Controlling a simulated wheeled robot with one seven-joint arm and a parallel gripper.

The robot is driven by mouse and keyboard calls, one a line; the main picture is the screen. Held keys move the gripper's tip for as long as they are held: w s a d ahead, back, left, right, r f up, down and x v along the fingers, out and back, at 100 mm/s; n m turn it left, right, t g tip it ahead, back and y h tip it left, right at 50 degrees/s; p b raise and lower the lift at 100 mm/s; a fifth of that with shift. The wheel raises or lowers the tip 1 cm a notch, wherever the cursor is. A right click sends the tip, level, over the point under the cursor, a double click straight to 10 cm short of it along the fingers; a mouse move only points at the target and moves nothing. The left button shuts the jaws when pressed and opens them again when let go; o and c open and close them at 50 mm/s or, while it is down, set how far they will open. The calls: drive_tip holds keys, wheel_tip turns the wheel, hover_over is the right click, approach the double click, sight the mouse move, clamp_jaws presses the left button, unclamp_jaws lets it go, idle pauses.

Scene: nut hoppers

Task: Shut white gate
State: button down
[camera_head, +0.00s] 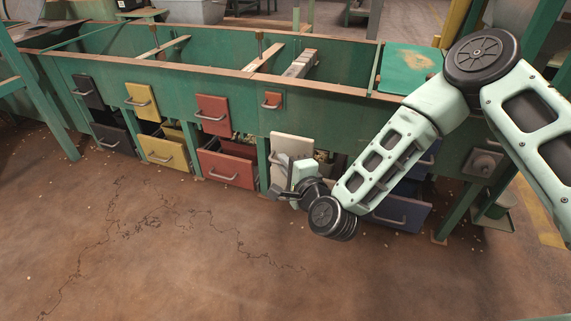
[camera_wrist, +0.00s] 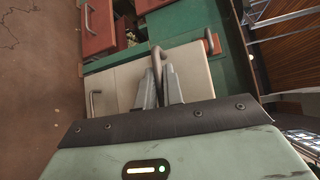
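The white gate (camera_head: 293,146) is a flat pale panel on the front of the green hopper bench, low in its column. It also shows in the wrist view (camera_wrist: 190,66), with a grey bar handle (camera_wrist: 157,55) standing out from it. My gripper (camera_head: 279,188) is in front of the gate and partly covers its lower part. In the wrist view my gripper's two fingers (camera_wrist: 161,72) are close together, with the handle between their tips. A pale drawer front with its own handle (camera_wrist: 93,103) lies beside the gate, toward the floor.
A small orange-red plate (camera_head: 272,101) with a handle is above the white gate. A red gate (camera_head: 213,115) and a yellow gate (camera_head: 142,101) are to the left, with open red (camera_head: 228,170) and yellow drawers (camera_head: 163,151) below. A blue drawer (camera_head: 400,211) sticks out at right. The front floor is clear.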

drive_tip(key=w+d, duration=0.1)
drive_tip(key=w, duration=0.3)
drive_tip(key=w+d+p, duration=0.1)
drive_tip(key=w+d, duration=0.1)
drive_tip(key=w, duration=0.1)
drive_tip(key=w+d+p, duration=0.1)
drive_tip(key=w, duration=0.3)
drive_tip(key=shift+w+d, duration=0.15)
drive_tip(key=shift+w, duration=0.2)
drive_tip(key=c, duration=1.5)
unclamp_jaws()
drive_tip(key=p+v, duration=0.7)
drive_tip(key=v, duration=1)
drive_tip(key=shift+s, duration=0.25)
